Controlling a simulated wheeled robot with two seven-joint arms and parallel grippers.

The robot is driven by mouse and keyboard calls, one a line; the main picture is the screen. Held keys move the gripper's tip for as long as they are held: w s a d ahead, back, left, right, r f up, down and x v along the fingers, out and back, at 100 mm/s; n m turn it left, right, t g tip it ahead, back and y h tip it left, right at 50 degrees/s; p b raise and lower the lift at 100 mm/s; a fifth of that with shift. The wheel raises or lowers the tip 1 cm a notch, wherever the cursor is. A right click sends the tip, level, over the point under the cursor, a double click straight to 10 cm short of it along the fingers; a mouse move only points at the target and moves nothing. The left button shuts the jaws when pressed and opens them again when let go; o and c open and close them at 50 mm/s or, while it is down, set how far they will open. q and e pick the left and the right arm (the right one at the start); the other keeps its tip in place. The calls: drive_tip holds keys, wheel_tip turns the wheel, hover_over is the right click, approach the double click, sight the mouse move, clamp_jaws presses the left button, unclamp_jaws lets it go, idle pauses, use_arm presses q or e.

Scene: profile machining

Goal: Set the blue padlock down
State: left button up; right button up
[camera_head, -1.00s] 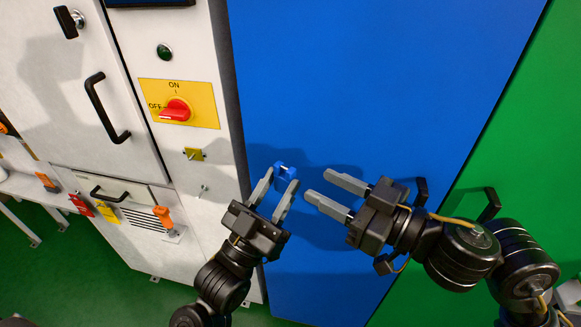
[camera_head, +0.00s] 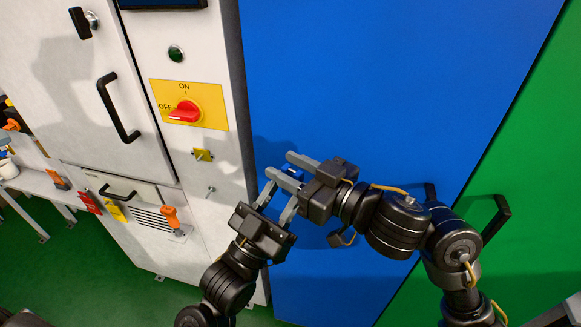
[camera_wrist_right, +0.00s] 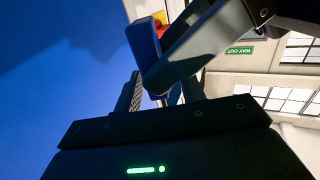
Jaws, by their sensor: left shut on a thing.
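The blue padlock (camera_head: 292,172) is partly hidden among the fingers of both grippers, in front of the blue panel. My left gripper (camera_head: 276,192) comes up from below and is shut on the padlock. My right gripper (camera_head: 281,166) comes in from the right, with its fingers apart on either side of the padlock. In the right wrist view the padlock (camera_wrist_right: 143,42) shows beyond the right fingers (camera_wrist_right: 160,95), with a left-gripper finger crossing in front. Whether the right fingers touch the padlock is hidden.
The white machine cabinet stands at left with a red rotary switch (camera_head: 185,111) on a yellow plate, a small yellow hasp (camera_head: 202,154) and a black door handle (camera_head: 118,107). Several red, yellow and orange items (camera_head: 90,203) sit lower left. The green floor (camera_head: 110,275) is clear below.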

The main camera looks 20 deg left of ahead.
clamp_jaws()
use_arm(q)
drive_tip(key=o, duration=1.1)
drive_tip(key=shift+o, duration=0.2)
